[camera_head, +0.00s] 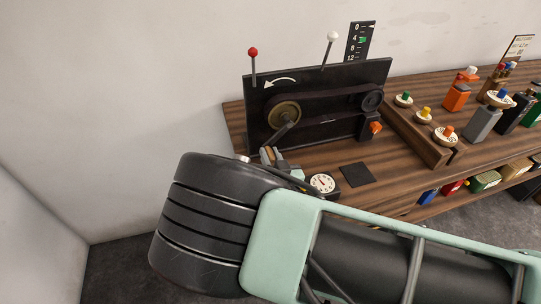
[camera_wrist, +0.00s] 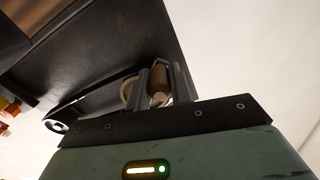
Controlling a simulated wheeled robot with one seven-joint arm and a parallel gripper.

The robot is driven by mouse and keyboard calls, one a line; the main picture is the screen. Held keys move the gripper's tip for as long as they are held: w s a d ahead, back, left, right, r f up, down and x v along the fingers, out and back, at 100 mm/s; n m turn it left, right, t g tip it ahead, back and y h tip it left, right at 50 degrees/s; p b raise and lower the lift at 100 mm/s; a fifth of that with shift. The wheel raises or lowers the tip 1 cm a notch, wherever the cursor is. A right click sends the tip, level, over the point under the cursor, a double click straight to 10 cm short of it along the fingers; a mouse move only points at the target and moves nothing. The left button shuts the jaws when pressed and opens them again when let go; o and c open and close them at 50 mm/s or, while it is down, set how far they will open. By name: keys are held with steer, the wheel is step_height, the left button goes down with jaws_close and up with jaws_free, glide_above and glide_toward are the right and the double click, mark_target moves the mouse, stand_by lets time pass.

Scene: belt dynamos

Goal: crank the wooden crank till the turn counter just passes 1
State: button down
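The wooden crank's handle (camera_wrist: 160,84) sits between the fingers of my gripper (camera_wrist: 162,88) in the wrist view, which look closed on it. In the head view, my gripper (camera_head: 274,158) is at the handle, at the lower end of the dark crank arm (camera_head: 284,131), which slants down-left from the brass-coloured large pulley (camera_head: 283,113). A white round dial (camera_head: 322,183) with red marking, possibly the turn counter, lies just right of my gripper; its reading is too small to tell. A belt runs from the large pulley to a small pulley (camera_head: 371,101).
The black panel (camera_head: 320,83) carries red (camera_head: 253,52) and white (camera_head: 333,36) knobbed rods. A scale (camera_head: 360,42) marked 0 to 12 stands behind. An orange switch (camera_head: 375,128) and several knobs and bottles occupy the wooden bench (camera_head: 245,128) rightward. A dark square pad (camera_head: 356,175) lies near the dial.

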steer(key=d+f+n+b, duration=0.1)
steer(key=b, duration=0.1)
steer(key=d+f+n+b, duration=0.1)
steer(key=d+n+b, duration=0.1)
steer(key=shift+w, duration=0.4)
steer(key=c, duration=1.3)
jaws_free()
steer(key=shift+o, duration=0.2)
steer(key=b+v, duration=0.5)
steer(key=v, duration=1.2)
steer(key=shift+s, duration=0.25)
